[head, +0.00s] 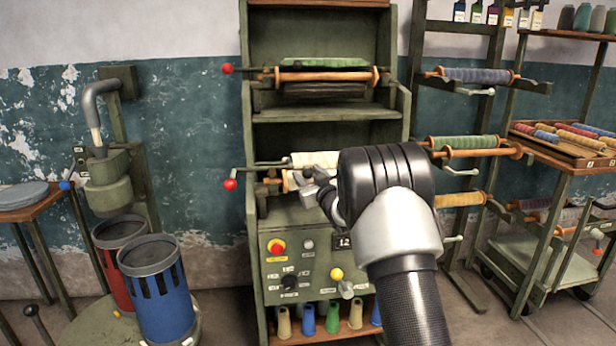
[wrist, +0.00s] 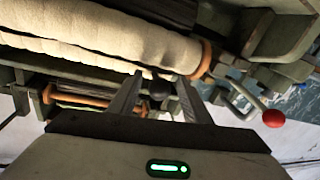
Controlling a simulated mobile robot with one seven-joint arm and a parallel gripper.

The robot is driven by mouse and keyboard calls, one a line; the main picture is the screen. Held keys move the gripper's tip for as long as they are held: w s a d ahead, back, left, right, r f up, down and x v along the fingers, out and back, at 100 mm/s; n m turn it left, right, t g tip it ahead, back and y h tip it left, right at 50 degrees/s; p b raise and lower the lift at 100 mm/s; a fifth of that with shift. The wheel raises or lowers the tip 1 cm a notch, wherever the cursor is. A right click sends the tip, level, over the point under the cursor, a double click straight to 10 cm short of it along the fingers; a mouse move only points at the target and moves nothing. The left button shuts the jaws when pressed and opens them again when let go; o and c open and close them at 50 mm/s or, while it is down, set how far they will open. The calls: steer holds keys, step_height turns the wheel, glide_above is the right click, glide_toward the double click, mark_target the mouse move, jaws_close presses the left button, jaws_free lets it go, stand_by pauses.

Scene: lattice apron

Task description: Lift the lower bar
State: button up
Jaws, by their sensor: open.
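The lower bar, with a cream-coloured roll (head: 312,160), sits in the middle bay of the green cabinet. A lever ending in a red ball (head: 230,184) sticks out at its left end. My gripper (head: 306,180) is in front of the roll, and my wrist hides the bar's right part. In the wrist view the cream roll (wrist: 100,32) runs across the top left, with the red ball (wrist: 273,118) at right. The open fingers (wrist: 160,77) point at the roll, with a dark round knob (wrist: 160,88) showing between them. I cannot tell whether they touch anything.
A control panel (head: 312,263) and spools (head: 332,317) are below. Blue (head: 158,290) and red (head: 115,262) bins stand left. A rack with rolls (head: 466,142) stands right.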

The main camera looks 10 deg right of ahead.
jaws_close()
steer(key=shift+r, duration=0.2)
